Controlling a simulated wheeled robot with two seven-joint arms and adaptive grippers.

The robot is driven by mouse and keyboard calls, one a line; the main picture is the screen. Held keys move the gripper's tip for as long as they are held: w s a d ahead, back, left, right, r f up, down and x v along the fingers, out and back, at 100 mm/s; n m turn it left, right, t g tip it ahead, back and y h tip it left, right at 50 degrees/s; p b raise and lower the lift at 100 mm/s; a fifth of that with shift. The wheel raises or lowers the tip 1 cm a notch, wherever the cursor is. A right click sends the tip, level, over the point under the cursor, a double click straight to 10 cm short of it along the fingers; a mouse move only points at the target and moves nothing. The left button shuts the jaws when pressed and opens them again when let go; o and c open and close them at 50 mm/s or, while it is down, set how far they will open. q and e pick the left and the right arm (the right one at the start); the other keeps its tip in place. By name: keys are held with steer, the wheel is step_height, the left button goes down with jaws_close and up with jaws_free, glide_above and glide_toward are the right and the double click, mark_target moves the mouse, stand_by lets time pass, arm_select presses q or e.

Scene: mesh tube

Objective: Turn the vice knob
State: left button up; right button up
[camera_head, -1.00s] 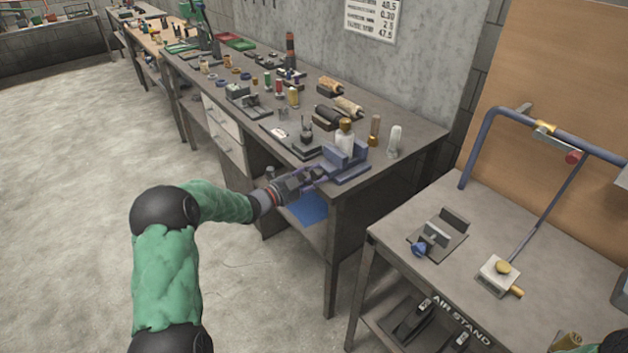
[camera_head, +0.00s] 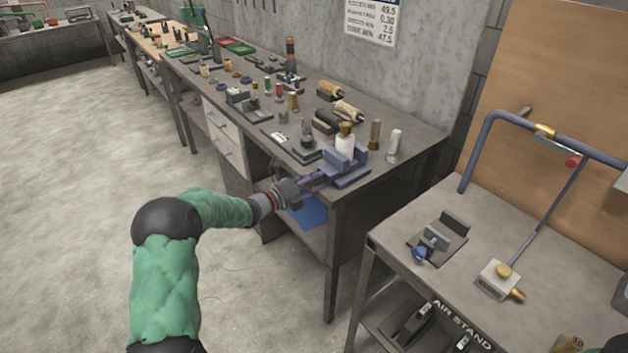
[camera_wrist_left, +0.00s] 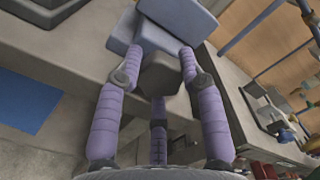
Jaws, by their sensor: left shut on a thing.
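The vice (camera_head: 352,174) is blue-grey and sits at the near corner of the long workbench, with a white bottle with a gold cap (camera_head: 344,146) standing upright at its jaws. In the left wrist view the vice body (camera_wrist_left: 180,15) is at the top. The vice knob (camera_wrist_left: 165,78) is a dark grey block in front of it. My left gripper (camera_head: 316,180) reaches in from the left at the bench's front edge. In the left wrist view its purple fingers (camera_wrist_left: 160,72) are shut around the knob.
The long workbench (camera_head: 395,170) carries several small tools and parts. A white-tipped cylinder (camera_head: 394,146) and a brown one (camera_head: 374,135) stand behind the vice. A lower stand (camera_head: 380,232) with a small clamp (camera_head: 437,240) is at the right. The floor at left is clear.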

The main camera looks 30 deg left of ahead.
arm_select(q)
steer(key=shift+d+f+m, duration=0.1)
steer(key=shift+d+m, duration=0.05)
steer(key=shift+m, duration=0.55)
steer(key=shift+f+m, duration=0.2)
steer(key=shift+m, duration=0.1)
steer(key=o, duration=0.9)
steer(key=shift+r, duration=0.1)
